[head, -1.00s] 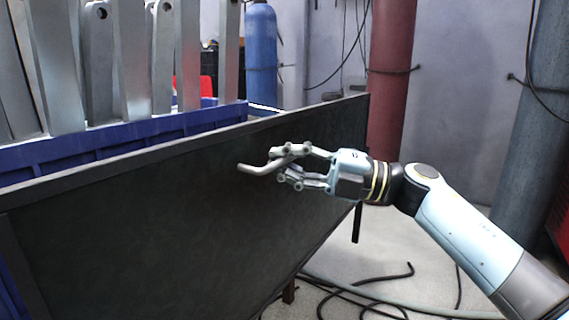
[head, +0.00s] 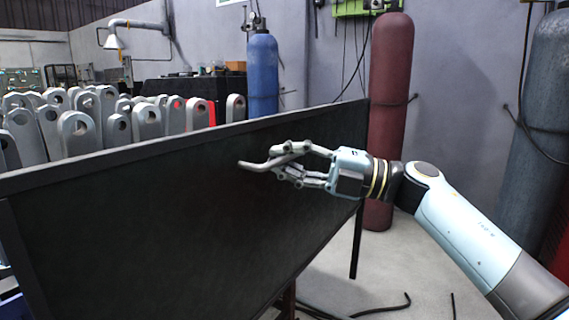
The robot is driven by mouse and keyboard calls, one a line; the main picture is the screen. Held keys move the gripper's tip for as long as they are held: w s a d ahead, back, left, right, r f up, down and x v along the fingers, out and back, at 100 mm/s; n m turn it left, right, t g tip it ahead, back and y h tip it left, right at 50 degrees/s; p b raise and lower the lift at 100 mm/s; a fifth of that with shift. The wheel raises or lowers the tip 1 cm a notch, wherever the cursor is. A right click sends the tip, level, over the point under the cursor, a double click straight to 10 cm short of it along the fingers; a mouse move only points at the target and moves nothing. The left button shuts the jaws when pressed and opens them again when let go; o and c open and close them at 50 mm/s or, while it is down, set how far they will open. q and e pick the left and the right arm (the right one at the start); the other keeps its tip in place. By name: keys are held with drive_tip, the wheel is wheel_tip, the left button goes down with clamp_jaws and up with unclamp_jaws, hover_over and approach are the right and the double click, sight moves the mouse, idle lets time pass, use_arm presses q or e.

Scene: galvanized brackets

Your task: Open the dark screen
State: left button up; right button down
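The dark screen (head: 150,215) is a large black panel with a thin frame. It runs slantwise from the left foreground to the right middle of the head view. A light grey bent handle (head: 256,165) stands out in front of its face, towards the right end. My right gripper (head: 284,162) reaches in from the right, with its fingers closed around the handle. The fingers partly hide the handle. My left gripper is not in view.
Many galvanized brackets (head: 74,132) stand behind the screen, their lower parts hidden. A blue gas cylinder (head: 262,75) and a dark red one (head: 388,120) stand behind. Cables (head: 380,309) lie on the floor (head: 400,265), which is otherwise open right of the screen.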

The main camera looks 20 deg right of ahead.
drive_tip(key=shift+r+p, duration=0.55)
drive_tip(key=shift+r, duration=0.6)
drive_tip(key=shift+w+r, duration=0.1)
drive_tip(key=c, duration=1.4)
unclamp_jaws()
drive_tip(key=shift+d, duration=0.1)
drive_tip(key=v, duration=1.2)
